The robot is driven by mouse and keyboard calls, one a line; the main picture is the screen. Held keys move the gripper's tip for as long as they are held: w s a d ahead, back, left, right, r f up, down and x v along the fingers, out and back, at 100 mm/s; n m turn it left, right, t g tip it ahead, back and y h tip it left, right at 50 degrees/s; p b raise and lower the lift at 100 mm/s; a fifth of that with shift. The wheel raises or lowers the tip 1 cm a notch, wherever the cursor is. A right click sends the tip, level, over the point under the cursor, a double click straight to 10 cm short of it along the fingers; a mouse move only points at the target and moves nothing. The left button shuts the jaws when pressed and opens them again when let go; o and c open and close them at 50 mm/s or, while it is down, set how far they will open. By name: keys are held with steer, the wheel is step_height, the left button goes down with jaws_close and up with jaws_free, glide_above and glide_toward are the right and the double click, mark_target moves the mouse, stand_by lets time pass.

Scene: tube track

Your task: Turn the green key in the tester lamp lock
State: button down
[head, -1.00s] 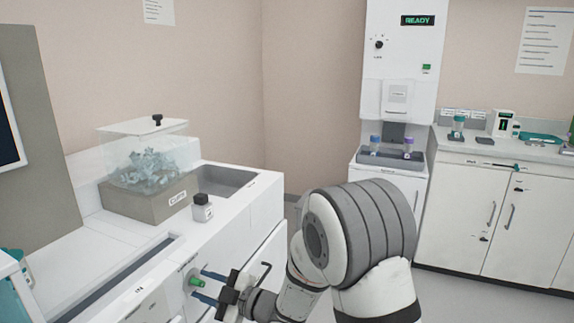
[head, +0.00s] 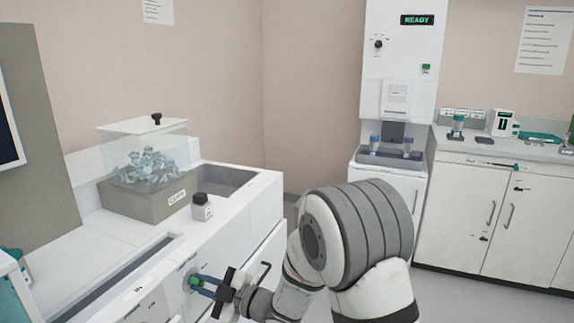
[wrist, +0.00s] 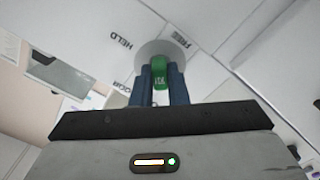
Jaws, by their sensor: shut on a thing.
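The green key (head: 195,281) sits in a round pale lock plate on the white cabinet front at lower left in the head view. In the wrist view the key (wrist: 160,74) stands in front of the round plate (wrist: 156,49), with the words HELD and FREE printed around it. My gripper (head: 203,284) has its blue fingers on both sides of the key and is shut on it. In the wrist view my gripper (wrist: 160,80) shows one finger on each side of the key. The fingers hide part of the key and plate.
A machine reading READY (head: 398,85) stands at the back. A counter with labware (head: 478,148) is at right.

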steer(key=m+p, duration=0.1)
steer(key=m, duration=0.2)
stand_by(0.4)
steer(key=shift+m+p, duration=0.65)
steer(key=shift+m, duration=1.05)
steer(key=shift+r+m+p, duration=0.1)
steer(key=shift+m+p, duration=0.2)
steer(key=shift+m, duration=0.1)
steer(key=c, duration=1.8)
jaws_free()
steer(key=o, duration=0.5)
steer(key=shift+c, duration=0.2)
